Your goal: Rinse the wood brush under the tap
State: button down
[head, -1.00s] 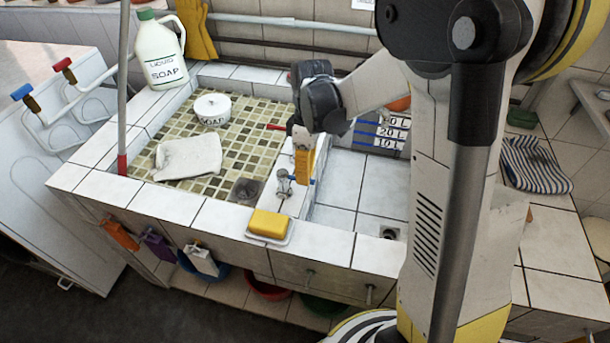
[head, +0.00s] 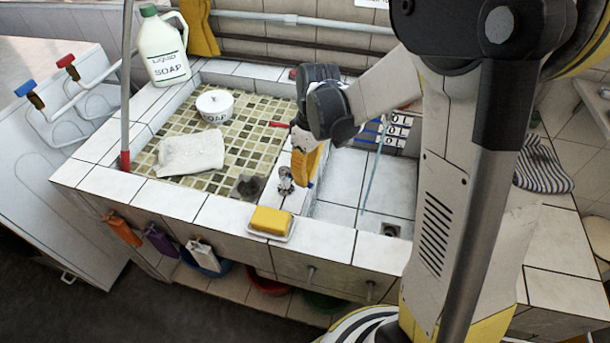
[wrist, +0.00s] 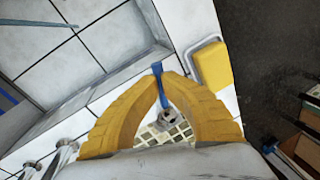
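My gripper (head: 306,182) reaches down over the divider between the two basins. In the wrist view its yellow fingers (wrist: 160,72) close around a blue tap handle (wrist: 158,84), with their tips meeting at it. The metal tap body (head: 286,180) stands just left of the fingers in the head view. A thin bluish water stream (head: 375,165) falls into the right white-tiled basin (head: 335,190). It also shows at the upper left of the wrist view (wrist: 38,12). I cannot make out the wood brush in either view.
A yellow sponge (head: 271,220) lies on a dish on the front ledge. The left mosaic basin holds a white soap pot (head: 215,105) and a pale cloth (head: 191,152). A liquid soap jug (head: 163,47) stands at the back left. A striped cloth (head: 542,167) lies at the right.

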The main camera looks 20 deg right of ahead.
jog(key=c, duration=1.5)
grip_release()
jog(key=shift+f, duration=0.1)
jog(key=shift+o, duration=0.2)
notch_tip(320, 180, up, 12)
jog(key=w+d, duration=0.1)
jog(key=d, duration=0.1)
jog(key=shift+w, duration=0.2)
jog(key=o, duration=0.8)
